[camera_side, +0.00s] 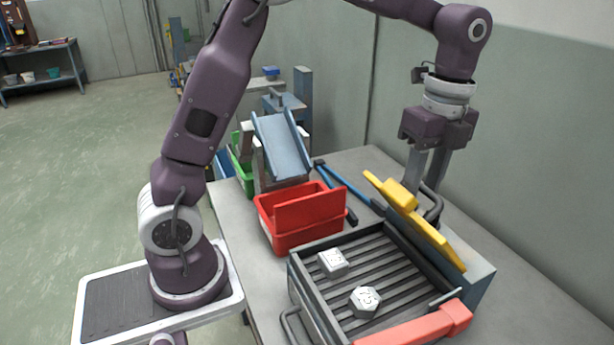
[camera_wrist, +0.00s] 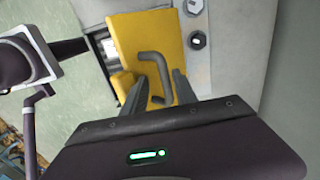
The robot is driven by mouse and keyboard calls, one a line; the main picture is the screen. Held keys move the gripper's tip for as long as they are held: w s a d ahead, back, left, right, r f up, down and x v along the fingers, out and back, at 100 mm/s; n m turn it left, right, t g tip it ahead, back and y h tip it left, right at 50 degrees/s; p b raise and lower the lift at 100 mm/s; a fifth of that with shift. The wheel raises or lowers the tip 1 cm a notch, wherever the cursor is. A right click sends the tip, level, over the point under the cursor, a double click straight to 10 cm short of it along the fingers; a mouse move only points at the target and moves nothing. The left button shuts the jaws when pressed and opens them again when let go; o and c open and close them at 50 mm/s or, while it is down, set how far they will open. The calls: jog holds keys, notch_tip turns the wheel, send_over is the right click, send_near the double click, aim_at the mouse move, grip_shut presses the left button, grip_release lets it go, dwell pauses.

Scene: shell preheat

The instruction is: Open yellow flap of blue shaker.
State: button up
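The blue shaker (camera_side: 480,285) stands at the right of the table, with a dark ribbed tray in front. Its yellow flap (camera_side: 440,243) is tilted up along the shaker's back side. The flap fills the upper middle of the wrist view (camera_wrist: 150,35). A dark bent handle (camera_wrist: 155,60) is on the flap; it also shows behind the flap in the side view (camera_side: 434,208). My gripper (camera_side: 422,185) points down behind the flap. Its two fingers are apart (camera_wrist: 160,88), with the handle between them. I cannot tell whether either finger touches it.
A red bin (camera_side: 290,237), a blue chute (camera_side: 283,145) and a blue-handled tool (camera_side: 340,182) are to the left. The table behind the shaker is clear.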

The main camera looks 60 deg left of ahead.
aim_at(392, 200)
jog(key=s+f, duration=0.1)
jog(key=s, duration=0.1)
jog(key=s+f, duration=0.1)
jog(key=s, duration=0.1)
jog(key=s+f, duration=0.1)
jog(key=s, duration=0.1)
jog(key=shift+f, duration=0.2)
notch_tip(392, 200, down, 3)
jog(key=s+t, duration=0.3)
jog(key=w+v, duration=0.1)
jog(key=v, duration=0.6)
jog(key=s+a+r+n+t, duration=0.2)
jog(key=s+a+r+n, duration=0.1)
jog(key=s+n, duration=0.6)
jog(key=r+n, duration=0.1)
jog(key=n, duration=0.2)
jog(key=shift+s+a, duration=0.15)
jog(key=shift+s, duration=0.2)
